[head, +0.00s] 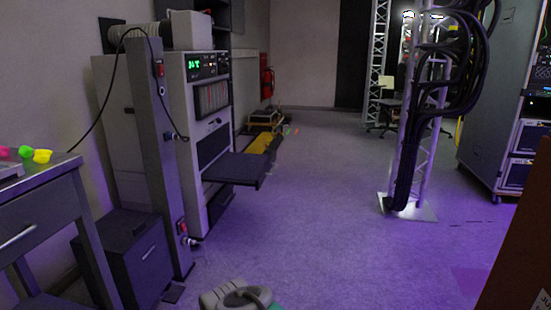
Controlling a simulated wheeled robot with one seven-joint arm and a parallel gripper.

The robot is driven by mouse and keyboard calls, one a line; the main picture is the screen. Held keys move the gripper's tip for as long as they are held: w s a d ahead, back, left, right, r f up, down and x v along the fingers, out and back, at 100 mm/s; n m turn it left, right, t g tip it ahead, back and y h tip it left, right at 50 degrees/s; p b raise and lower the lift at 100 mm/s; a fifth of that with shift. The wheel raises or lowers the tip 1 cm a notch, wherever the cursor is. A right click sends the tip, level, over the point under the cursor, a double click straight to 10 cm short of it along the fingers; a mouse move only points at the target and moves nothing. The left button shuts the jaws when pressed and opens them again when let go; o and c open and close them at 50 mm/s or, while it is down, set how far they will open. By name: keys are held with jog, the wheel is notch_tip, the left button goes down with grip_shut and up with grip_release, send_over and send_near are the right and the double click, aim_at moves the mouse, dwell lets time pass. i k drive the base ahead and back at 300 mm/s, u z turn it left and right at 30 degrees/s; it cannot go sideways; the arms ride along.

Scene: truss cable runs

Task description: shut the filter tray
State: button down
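The filter tray (234,169) is a dark flat tray sticking out of the front of a tall pale grey cabinet (190,160) on the left. It is pulled out to the right over the floor, below a dark slot. Its top looks bare, and its front edge carries a dark lip. My gripper's fingers do not show in the head view, and nothing is seen touching the tray.
A dark grey post (155,150) with cables stands before the cabinet. A desk (40,210) is at the left edge. A truss with black cables (412,150) stands right of centre. A brown panel (520,240) fills the lower right. The middle floor is clear.

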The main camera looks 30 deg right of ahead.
aim_at(231, 168)
jog(key=z, duration=0.8)
jog(key=i, duration=0.75)
jog(key=z, duration=1)
jog(key=i, duration=1.75)
jog(key=u, duration=1.4)
jog(key=i, duration=0.7)
jog(key=u, duration=0.65)
jog(key=i, duration=0.45)
jog(key=z, duration=0.05)
